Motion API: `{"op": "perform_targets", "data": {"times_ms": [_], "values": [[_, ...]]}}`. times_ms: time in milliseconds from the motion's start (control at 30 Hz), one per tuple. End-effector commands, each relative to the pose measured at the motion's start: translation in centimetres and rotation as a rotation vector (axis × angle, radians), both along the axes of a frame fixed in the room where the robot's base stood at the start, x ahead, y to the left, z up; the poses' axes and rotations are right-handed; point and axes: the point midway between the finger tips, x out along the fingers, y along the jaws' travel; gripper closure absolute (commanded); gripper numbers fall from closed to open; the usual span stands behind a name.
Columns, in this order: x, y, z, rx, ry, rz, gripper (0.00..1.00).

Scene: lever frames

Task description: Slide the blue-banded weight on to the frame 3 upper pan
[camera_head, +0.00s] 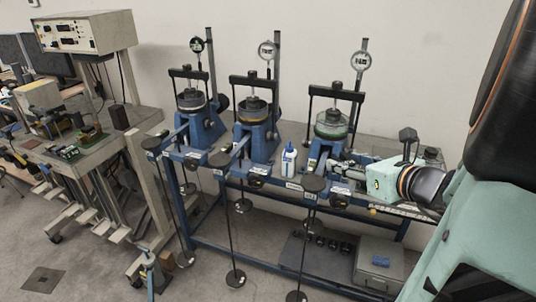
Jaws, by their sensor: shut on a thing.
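Three blue lever frames stand in a row on a blue-legged bench. The rightmost frame (321,154) carries a green-ringed cell (331,126) and a dial gauge (360,60). A dark round disc (314,184) tops the hanger rod at its front. A lower disc (296,297) is near the floor. My gripper (338,180) reaches in from the right, just right of the upper disc. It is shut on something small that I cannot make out. No blue band can be told on any weight, and frame numbers are unreadable.
The middle frame (252,147) and left frame (200,128) have similar hanger rods in front. A white bottle with a blue cap (289,160) stands close left of my gripper. A grey case (378,268) is below. Another bench (110,125) is at left.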

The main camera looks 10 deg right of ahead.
Motion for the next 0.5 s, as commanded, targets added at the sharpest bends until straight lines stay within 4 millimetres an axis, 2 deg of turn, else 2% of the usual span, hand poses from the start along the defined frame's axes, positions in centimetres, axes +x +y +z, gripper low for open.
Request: {"op": "perform_targets", "data": {"times_ms": [133,267,500], "values": [[0.5,0.6,-0.8,0.003,-0.002,0.032,0.94],[1.5,2.0,-2.9,0.008,0.001,0.111,0.94],[3.8,6.9,-8.4,0.010,0.000,0.348,0.94]]}}
